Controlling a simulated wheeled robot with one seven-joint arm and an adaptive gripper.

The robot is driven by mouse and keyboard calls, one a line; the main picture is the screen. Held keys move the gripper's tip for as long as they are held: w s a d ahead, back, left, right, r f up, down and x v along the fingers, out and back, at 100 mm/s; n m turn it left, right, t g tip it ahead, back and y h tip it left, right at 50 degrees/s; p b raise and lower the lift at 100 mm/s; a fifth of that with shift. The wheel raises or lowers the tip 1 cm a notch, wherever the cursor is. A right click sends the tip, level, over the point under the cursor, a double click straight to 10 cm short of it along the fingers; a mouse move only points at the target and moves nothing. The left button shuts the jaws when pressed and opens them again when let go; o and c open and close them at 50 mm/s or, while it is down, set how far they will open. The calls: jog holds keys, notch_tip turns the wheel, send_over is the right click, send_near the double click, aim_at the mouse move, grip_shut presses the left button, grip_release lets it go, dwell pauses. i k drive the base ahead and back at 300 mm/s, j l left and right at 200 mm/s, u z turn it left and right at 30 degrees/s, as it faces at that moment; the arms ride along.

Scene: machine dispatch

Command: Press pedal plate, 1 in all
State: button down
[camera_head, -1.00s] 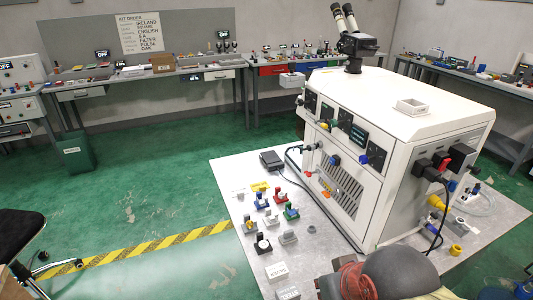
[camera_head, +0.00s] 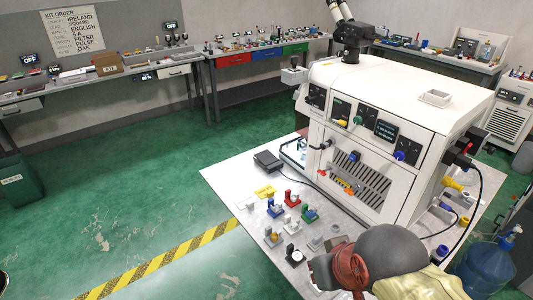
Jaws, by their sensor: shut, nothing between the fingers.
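Several small coloured parts (camera_head: 291,199) stand right and front of the pedal. Green floor (camera_head: 110,200) left is clear.

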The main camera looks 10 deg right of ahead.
aim_at(265, 158)
jog(key=i+j+z, duration=0.15)
jog(key=i+j, duration=0.15)
jog(key=i+j+z, duration=0.15)
jog(key=i+j, duration=0.15)
jog(key=i+j+z, duration=0.15)
jog(key=i+j, duration=0.2)
jog(key=i+j+z, duration=0.15)
jog(key=i+j, duration=0.25)
jog(key=i+j+z, duration=0.15)
jog(key=j, duration=0.3)
jog(key=i+j+z, duration=0.15)
jog(key=i+j, duration=0.2)
jog(key=i+j+z, duration=0.15)
jog(key=j, duration=0.45)
jog(key=i+j+z, duration=0.15)
jog(key=i+j, duration=0.15)
jog(key=j, duration=0.25)
